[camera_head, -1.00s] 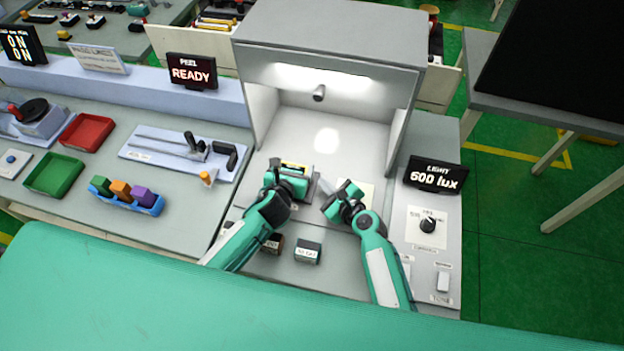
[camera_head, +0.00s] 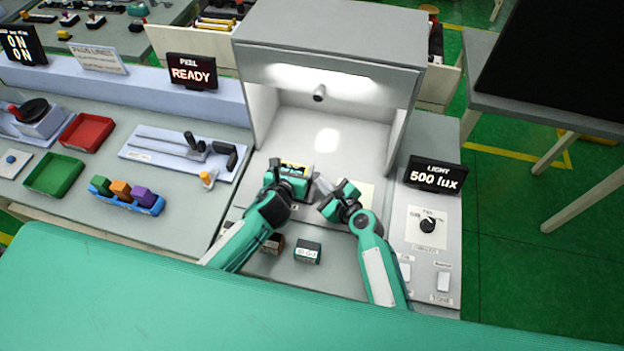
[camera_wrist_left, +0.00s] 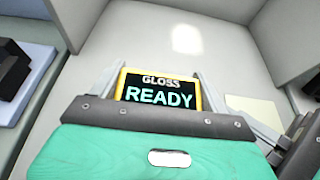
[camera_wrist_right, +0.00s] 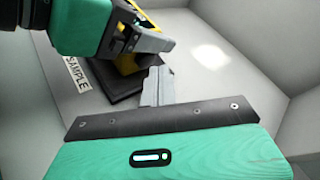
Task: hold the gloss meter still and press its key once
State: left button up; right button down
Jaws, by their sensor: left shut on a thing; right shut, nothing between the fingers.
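The gloss meter (camera_head: 297,167) is a yellow and black box in the lit booth. In the left wrist view its screen (camera_wrist_left: 158,95) reads "GLOSS READY". My left gripper (camera_head: 292,179) is shut on it, one finger along each side. My right gripper (camera_head: 320,185) is shut and empty just right of the meter. In the right wrist view its closed fingertips (camera_wrist_right: 157,74) are close to the meter's yellow side (camera_wrist_right: 128,63); whether they touch I cannot tell. The meter's key cannot be made out.
A dark plate (camera_wrist_right: 122,88) lies under the meter, beside a "SAMPLE" label (camera_wrist_right: 77,74). The booth's side walls and hood (camera_head: 330,60) enclose the space. Small blocks (camera_head: 308,253) sit in front. A light panel with a dial (camera_head: 427,226) and a "500 lux" display (camera_head: 435,175) stands right.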

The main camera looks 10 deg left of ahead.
jog(key=shift+a, duration=0.6)
dwell(0.9)
jog(key=shift+d, duration=0.95)
jog(key=shift+s+d, duration=0.1)
jog(key=shift+d, duration=2.45)
